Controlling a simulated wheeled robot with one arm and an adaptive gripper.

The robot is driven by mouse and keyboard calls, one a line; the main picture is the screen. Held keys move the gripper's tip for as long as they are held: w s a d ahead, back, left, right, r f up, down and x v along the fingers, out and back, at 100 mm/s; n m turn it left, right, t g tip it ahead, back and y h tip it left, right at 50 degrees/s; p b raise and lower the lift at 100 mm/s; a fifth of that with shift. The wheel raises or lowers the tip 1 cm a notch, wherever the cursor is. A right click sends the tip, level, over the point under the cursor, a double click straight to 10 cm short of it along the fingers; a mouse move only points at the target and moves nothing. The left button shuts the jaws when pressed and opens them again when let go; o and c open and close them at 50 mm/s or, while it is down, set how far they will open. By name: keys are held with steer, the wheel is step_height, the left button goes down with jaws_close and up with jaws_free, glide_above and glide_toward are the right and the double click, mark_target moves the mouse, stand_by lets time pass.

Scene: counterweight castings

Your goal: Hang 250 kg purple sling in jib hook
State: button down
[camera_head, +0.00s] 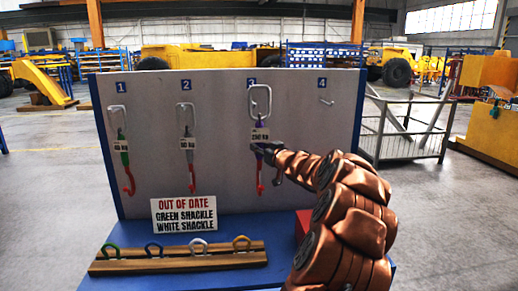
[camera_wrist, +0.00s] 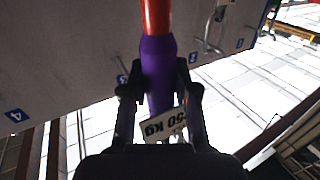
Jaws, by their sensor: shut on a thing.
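The purple sling (camera_head: 260,128) hangs at the board's position 3, with a metal ring on top, a white tag that appears to read 250 KG and a red hook below. My gripper (camera_head: 267,150) reaches in from the right and is shut on the sling near its tag. In the wrist view the purple sleeve (camera_wrist: 157,75) runs between the two fingers (camera_wrist: 160,92), with its red part above and the upside-down tag below. Whether the ring still bears on its peg is hard to tell. I cannot make out a jib hook in either view.
The grey board (camera_head: 220,180) also holds a green sling (camera_head: 123,148) at 1 and a grey one (camera_head: 188,150) at 2; peg 4 (camera_head: 326,101) is empty. An out-of-date sign (camera_head: 184,214) and a wooden shackle rack (camera_head: 180,260) stand in front. A railing (camera_head: 410,130) is behind right.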

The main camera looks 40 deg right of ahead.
steer(key=shift+s+a+r, duration=0.1)
steer(key=shift+s+r, duration=0.05)
steer(key=shift+r, duration=0.25)
steer(key=shift+s+a+r, duration=0.1)
steer(key=shift+s+r, duration=0.05)
steer(key=shift+r, duration=0.25)
steer(key=shift+s+a+f+b, duration=0.1)
steer(key=shift+s+a+b, duration=0.2)
steer(key=shift+s+b, duration=0.15)
steer(key=s+a+b, duration=0.3)
steer(key=s+a, duration=0.5)
steer(key=s, duration=0.3)
steer(key=shift+a+r+b, duration=0.25)
steer(key=shift+a+b, duration=0.05)
steer(key=shift+a, duration=0.05)
stand_by(1.5)
steer(key=shift+s, duration=0.15)
stand_by(0.3)
